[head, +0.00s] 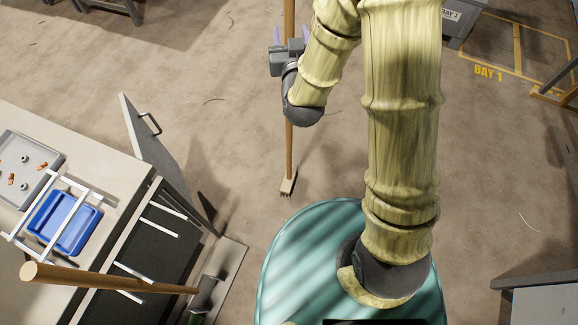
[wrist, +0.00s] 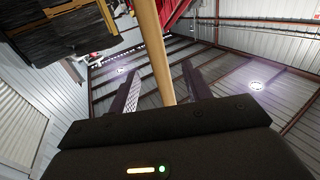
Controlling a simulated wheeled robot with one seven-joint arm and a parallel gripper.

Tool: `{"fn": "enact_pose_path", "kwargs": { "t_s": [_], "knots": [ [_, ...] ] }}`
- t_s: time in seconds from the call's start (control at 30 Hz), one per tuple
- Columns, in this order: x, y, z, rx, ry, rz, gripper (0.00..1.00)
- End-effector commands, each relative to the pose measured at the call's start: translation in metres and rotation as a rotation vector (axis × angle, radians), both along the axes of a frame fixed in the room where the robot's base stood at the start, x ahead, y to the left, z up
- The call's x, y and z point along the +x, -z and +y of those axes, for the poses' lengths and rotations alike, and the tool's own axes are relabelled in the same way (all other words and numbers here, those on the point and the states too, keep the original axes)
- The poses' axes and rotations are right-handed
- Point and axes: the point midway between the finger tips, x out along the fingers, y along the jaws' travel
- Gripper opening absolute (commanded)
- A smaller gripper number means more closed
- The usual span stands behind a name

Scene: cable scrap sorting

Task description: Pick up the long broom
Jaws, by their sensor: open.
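A broom with a long wooden handle (head: 289,150) stands nearly upright on the floor, its small head (head: 288,185) at the bottom. The handle runs out of the top of the head view. My gripper (head: 291,36) is open around this handle, high above the floor. In the wrist view the handle (wrist: 155,50) passes between the two fingers of my gripper (wrist: 161,75), with gaps visible beside it. A second wooden handle (head: 110,281) rises at the lower left toward the head camera. Its lower end is by a grey plate beside the cabinet.
A workbench (head: 85,145) with a blue tray (head: 62,222), a grey tray (head: 50,150) and an open cabinet door (head: 150,145) stands at left. The floor around the upright broom is mostly clear, with thin cable scraps. Yellow BAY 1 markings (head: 488,72) lie at right.

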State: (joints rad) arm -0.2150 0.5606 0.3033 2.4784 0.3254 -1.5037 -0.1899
Motion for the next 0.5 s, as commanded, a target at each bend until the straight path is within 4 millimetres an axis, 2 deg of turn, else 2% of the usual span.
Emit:
{"fn": "enact_pose_path", "kwargs": {
  "t_s": [0.03, 0.13, 0.5],
  "knots": [
    [0.009, -0.001, 0.0, 0.001, 0.002, -0.001, 0.49],
    [0.016, -0.001, 0.002, 0.0, 0.002, -0.002, 0.49],
    [0.02, 0.0, 0.002, 0.0, 0.002, -0.001, 0.49]
  ]
}}
